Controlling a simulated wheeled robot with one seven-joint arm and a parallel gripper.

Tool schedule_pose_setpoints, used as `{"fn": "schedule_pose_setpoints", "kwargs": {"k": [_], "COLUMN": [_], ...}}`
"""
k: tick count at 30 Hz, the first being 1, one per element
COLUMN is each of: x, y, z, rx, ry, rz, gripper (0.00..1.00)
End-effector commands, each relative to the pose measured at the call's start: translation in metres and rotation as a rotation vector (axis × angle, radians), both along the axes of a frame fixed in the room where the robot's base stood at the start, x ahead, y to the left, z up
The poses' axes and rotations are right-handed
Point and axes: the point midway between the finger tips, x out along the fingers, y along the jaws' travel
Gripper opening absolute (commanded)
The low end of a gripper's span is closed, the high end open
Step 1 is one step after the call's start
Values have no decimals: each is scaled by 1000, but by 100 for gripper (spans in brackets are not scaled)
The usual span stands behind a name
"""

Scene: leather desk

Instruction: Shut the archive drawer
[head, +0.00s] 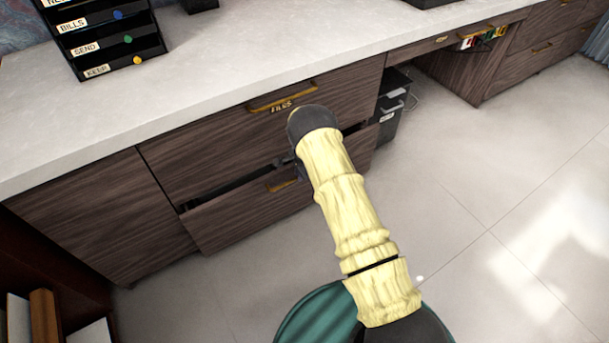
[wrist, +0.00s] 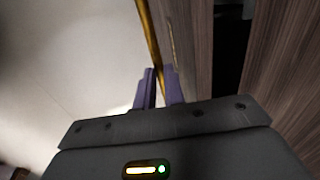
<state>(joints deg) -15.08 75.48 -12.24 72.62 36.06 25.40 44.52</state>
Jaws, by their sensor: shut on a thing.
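The drawer (head: 232,218) under the one marked FILES stands a little open in the head view, with a dark gap above its front. Its brass handle (head: 283,184) is partly hidden by my arm, and I cannot read a label on it. In the wrist view the handle bar (wrist: 150,35) runs down between the two purple fingers of my gripper (wrist: 160,88), which are shut on it. The wooden drawer front (wrist: 193,40) is just right of the fingers, with the dark gap beyond it. In the head view my arm hides most of the gripper.
The upper FILES drawer (head: 210,137) is closed above the open one. A pale countertop (head: 230,62) carries a black letter rack (head: 108,38). A dark bin (head: 390,115) stands right of the drawers. A bookshelf (head: 25,250) is at lower left. The tiled floor (head: 470,220) at right is clear.

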Motion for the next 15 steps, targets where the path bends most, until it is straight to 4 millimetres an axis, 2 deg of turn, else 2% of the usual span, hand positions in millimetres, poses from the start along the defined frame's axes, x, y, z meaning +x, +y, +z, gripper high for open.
{"fn": "schedule_pose_setpoints", "kwargs": {"k": [15], "x": [3], "y": [6], "z": [0], "rx": [-6], "ry": [-3], "rz": [4], "gripper": [0]}}
